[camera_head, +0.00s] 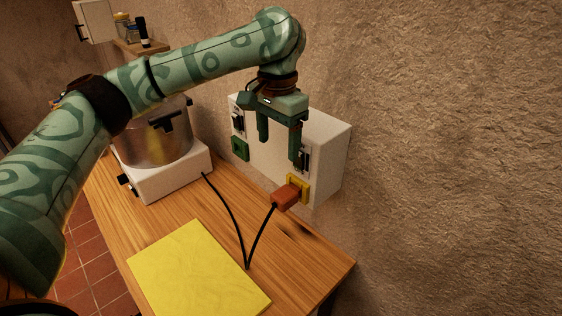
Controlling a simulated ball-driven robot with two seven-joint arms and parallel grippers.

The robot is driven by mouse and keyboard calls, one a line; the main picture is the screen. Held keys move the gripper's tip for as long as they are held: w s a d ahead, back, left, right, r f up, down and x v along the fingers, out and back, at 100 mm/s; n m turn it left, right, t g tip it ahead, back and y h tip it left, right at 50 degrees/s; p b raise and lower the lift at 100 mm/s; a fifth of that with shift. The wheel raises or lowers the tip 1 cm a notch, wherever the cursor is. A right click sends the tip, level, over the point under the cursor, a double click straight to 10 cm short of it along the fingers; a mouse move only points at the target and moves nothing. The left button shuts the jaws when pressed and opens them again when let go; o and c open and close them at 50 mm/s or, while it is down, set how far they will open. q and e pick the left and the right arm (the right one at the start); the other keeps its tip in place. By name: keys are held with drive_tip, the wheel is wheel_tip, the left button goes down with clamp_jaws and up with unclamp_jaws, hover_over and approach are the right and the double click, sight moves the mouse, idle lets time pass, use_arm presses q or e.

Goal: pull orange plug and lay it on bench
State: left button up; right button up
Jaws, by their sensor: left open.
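The orange plug (286,196) sits at the yellow-framed socket (299,188), low on the right of the white wall box (326,150). A black cable (259,236) runs from the plug down to the bench and back toward the white hot plate. My left gripper (280,150) is open and empty, its fingers pointing down. In the picture it is above the plug, in front of the box, and apart from the plug. The wooden bench (310,255) lies below. My right gripper is out of view.
A yellow board (198,272) lies on the front of the bench. A metal pot (155,143) stands on the white hot plate (170,178), partly behind my left arm. The box also has a green socket (240,149) and switches. Bare bench shows right of the board.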

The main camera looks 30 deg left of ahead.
sight(276, 198)
use_arm(q)
wheel_tip(276, 198, down, 15)
drive_tip(key=b, duration=0.5)
drive_tip(key=shift+w+f, duration=0.1)
drive_tip(key=shift+f, duration=0.05)
drive_tip(key=c, duration=1.2)
drive_tip(key=shift+o, duration=0.2)
drive_tip(key=shift+s+a+p, duration=0.15)
drive_tip(key=shift+s+p, duration=0.25)
drive_tip(key=shift+p, duration=0.15)
drive_tip(key=shift+s+a+p, duration=0.2)
drive_tip(key=shift+s+p, duration=0.2)
drive_tip(key=shift+s, duration=0.1)
drive_tip(key=shift+s+a+p, duration=0.15)
drive_tip(key=shift+s+p, duration=0.25)
drive_tip(key=shift+s, duration=0.1)
